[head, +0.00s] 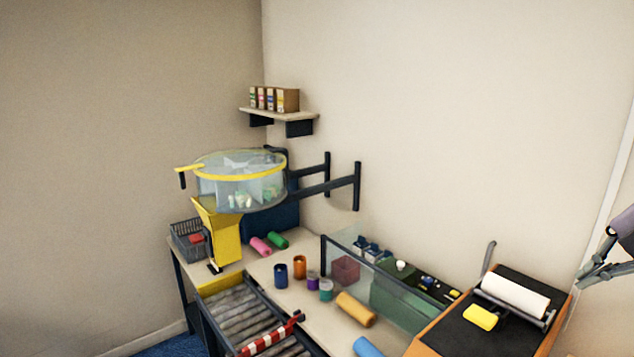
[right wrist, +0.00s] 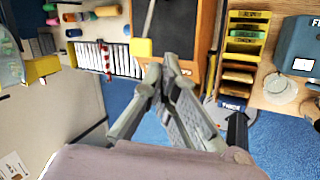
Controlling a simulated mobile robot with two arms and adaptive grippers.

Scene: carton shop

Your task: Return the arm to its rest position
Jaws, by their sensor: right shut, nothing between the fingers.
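My right gripper (head: 592,272) is at the right edge of the head view, beside the orange-edged board and in front of the pale wall. Its arm is mostly cut off by the frame. In the right wrist view the right gripper (right wrist: 163,75) has its fingers together, with nothing held between them. It hangs over the blue floor, with the orange board's edge beyond its tips. My left gripper does not show in either view.
The orange-edged board (head: 455,325) carries a white roller (head: 515,295) and a yellow block (head: 481,317). A roller conveyor (head: 235,310), a clear drum (head: 240,180) and a glass panel (head: 400,305) stand left of it. Blue floor (right wrist: 120,92) is open below the gripper.

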